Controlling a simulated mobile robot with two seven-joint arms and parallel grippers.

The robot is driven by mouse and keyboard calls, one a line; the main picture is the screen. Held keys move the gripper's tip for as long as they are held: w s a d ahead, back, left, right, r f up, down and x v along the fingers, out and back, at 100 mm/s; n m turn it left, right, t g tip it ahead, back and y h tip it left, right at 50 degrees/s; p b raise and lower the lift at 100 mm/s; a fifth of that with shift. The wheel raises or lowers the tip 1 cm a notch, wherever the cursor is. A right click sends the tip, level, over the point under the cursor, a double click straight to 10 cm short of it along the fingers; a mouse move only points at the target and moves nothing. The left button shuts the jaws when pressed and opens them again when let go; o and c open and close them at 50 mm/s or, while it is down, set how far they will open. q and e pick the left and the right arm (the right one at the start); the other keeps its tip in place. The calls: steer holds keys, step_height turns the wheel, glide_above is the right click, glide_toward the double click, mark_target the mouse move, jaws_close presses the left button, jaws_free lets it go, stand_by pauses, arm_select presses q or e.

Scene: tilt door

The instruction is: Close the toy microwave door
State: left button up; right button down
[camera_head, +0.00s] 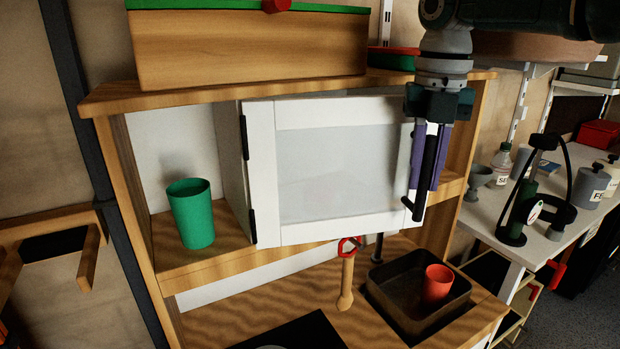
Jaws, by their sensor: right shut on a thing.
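The toy microwave (230,165) is a white box in the wooden shelf of a play kitchen. Its white door (330,228) has a pale, cloudy window and black hinges on the left edge. The door looks close to the box front; I cannot tell exactly how far ajar it is, since my arm covers part of the right edge. A black upright handle (422,190) is on the door's right side. My right gripper (430,158), with purple fingers, comes down from the top right and is shut on this handle. My left gripper is out of view.
A green cup (191,213) stands left of the microwave. Below are a dark basin (392,305) with a red cup (436,284) and a wooden, red-ringed utensil (346,275). A wooden box (245,55) sits on top. A white side table (530,245) holds bottles at right.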

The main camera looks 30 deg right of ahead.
steer(key=shift+w, duration=0.1)
stand_by(0.4)
steer(key=c, duration=0.8)
jaws_free()
